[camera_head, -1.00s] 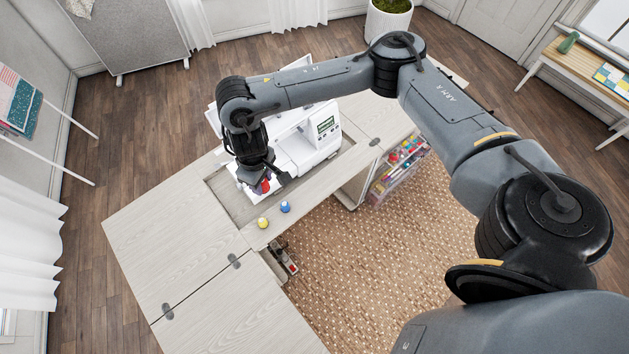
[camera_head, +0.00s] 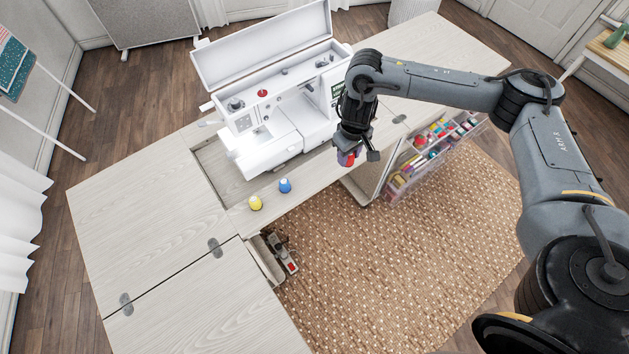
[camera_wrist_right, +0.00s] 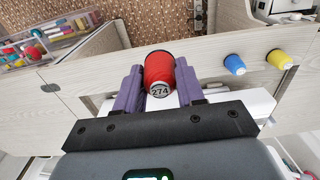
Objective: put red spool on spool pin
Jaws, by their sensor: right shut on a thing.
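The red spool (camera_head: 347,160) is between the fingers of my right gripper (camera_head: 357,155), held in the air near the right front of the sewing machine (camera_head: 263,155). In the right wrist view, the red spool (camera_wrist_right: 160,72) sits between two purple fingers, with a label reading 274 facing the camera. The machine's long top lid (camera_head: 268,45) is open. The spool pin itself is too small to make out surely. My left gripper is not in view.
A yellow spool (camera_head: 255,203) and a blue spool (camera_head: 285,185) stand on the cabinet's front strip. A drawer unit of coloured supplies (camera_head: 430,150) is below right. The raised lid is an obstacle behind the machine's top. The left tabletop (camera_head: 150,205) is clear.

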